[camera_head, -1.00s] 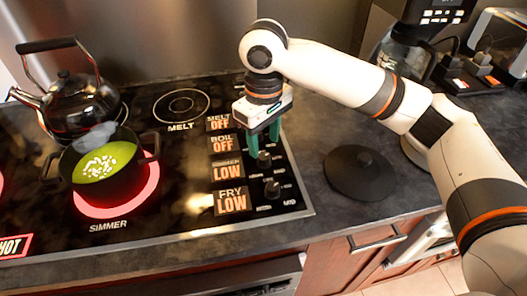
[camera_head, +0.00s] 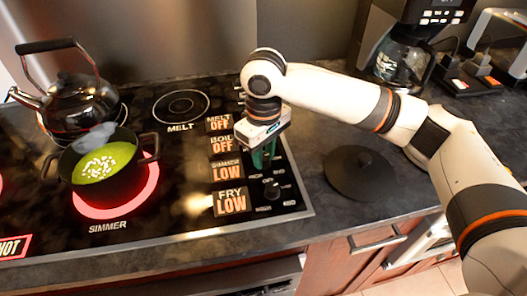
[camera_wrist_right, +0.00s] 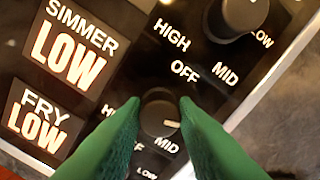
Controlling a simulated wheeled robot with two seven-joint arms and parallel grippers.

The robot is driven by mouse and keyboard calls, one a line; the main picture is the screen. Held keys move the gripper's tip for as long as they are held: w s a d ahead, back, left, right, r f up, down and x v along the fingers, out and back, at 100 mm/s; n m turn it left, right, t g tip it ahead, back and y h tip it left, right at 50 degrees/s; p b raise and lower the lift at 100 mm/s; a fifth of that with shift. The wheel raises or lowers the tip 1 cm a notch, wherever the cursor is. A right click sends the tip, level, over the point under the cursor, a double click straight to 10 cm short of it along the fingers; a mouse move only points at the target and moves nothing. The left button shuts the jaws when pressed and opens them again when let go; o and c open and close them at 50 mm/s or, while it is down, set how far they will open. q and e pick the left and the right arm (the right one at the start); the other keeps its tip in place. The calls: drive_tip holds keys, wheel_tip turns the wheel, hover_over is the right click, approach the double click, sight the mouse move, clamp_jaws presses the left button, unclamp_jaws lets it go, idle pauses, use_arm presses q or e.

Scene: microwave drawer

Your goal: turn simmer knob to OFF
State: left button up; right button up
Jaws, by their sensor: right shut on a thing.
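The simmer knob (camera_wrist_right: 156,118) is a round dark knob with a light mark at the right of its face, between printed labels. My right gripper (camera_wrist_right: 160,104) is shut on it, one green finger on each side. In the head view my right gripper (camera_head: 263,162) points down onto the knob panel and mostly hides this knob. The simmer display (camera_head: 226,170) reads LOW, and it also reads LOW in the wrist view (camera_wrist_right: 70,50). My left gripper is not in view.
The fry knob (camera_head: 271,190) is close in front, and the boil knob (camera_wrist_right: 240,12) is on the other side. A pot of green soup (camera_head: 103,165) stands on the glowing simmer burner. A kettle (camera_head: 75,100) is behind it. A dark lid (camera_head: 360,175) lies on the counter.

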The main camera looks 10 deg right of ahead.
drive_tip(key=shift+r+p, duration=0.2)
drive_tip(key=shift+p, duration=0.45)
drive_tip(key=n+p, duration=0.9)
drive_tip(key=p, duration=0.3)
drive_tip(key=shift+r+p, duration=0.1)
drive_tip(key=shift+p, duration=0.2)
drive_tip(key=n+p, duration=0.2)
drive_tip(key=n, duration=0.1)
drive_tip(key=shift+f+n+p, duration=0.25)
drive_tip(key=shift+n+p, duration=0.35)
drive_tip(key=shift+n, duration=0.3)
drive_tip(key=o, duration=1)
